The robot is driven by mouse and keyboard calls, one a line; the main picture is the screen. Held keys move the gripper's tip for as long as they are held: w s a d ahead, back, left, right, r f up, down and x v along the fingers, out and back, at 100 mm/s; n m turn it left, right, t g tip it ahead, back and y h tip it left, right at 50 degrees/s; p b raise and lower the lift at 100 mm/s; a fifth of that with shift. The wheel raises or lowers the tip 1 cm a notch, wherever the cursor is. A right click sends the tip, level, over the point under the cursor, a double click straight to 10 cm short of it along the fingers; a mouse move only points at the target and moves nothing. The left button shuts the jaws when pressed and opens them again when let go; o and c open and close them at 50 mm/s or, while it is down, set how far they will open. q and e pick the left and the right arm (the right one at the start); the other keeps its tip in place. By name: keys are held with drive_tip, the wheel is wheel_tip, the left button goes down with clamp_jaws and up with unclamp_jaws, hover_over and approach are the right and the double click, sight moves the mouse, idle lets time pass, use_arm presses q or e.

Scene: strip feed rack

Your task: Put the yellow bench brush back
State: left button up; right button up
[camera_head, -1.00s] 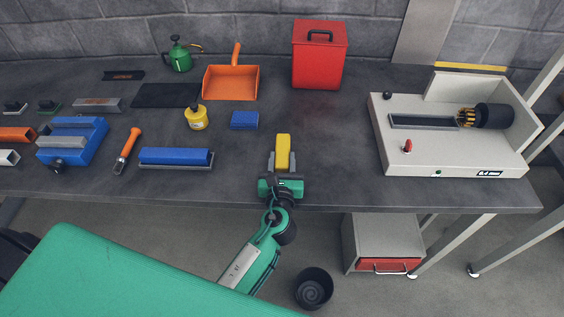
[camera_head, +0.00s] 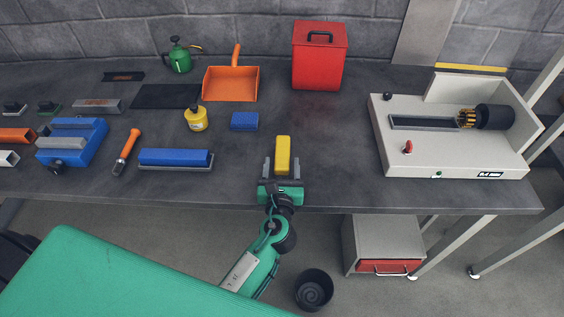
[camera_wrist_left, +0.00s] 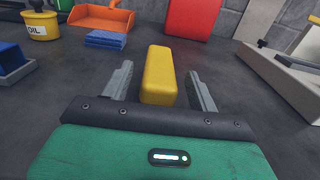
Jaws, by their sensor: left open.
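The yellow bench brush (camera_head: 283,153) shows as a yellow block near the front edge of the dark bench, with its long side pointing away from me. No bristles show. My left gripper (camera_head: 283,164) is open around its near part, one finger on each side, with a gap on both sides. My right gripper is not in view.
A blue block (camera_head: 244,120) and a yellow oil can (camera_head: 196,119) lie behind to the left. An orange dustpan (camera_head: 231,83) and a red bin (camera_head: 319,56) stand at the back. A pale machine (camera_head: 455,135) fills the right. The bench between brush and machine is clear.

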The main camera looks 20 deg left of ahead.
use_arm(q)
drive_tip(key=b+v, duration=0.1)
drive_tip(key=v, duration=0.4)
drive_tip(key=shift+s+d+f, duration=0.1)
drive_tip(key=shift+s+f, duration=0.05)
drive_tip(key=shift+s, duration=0.25)
drive_tip(key=v, duration=0.2)
drive_tip(key=b+v, duration=0.1)
drive_tip(key=v, duration=0.1)
drive_tip(key=shift+s+d+r, duration=0.1)
drive_tip(key=shift+s+r, duration=0.15)
drive_tip(key=shift+s, duration=0.1)
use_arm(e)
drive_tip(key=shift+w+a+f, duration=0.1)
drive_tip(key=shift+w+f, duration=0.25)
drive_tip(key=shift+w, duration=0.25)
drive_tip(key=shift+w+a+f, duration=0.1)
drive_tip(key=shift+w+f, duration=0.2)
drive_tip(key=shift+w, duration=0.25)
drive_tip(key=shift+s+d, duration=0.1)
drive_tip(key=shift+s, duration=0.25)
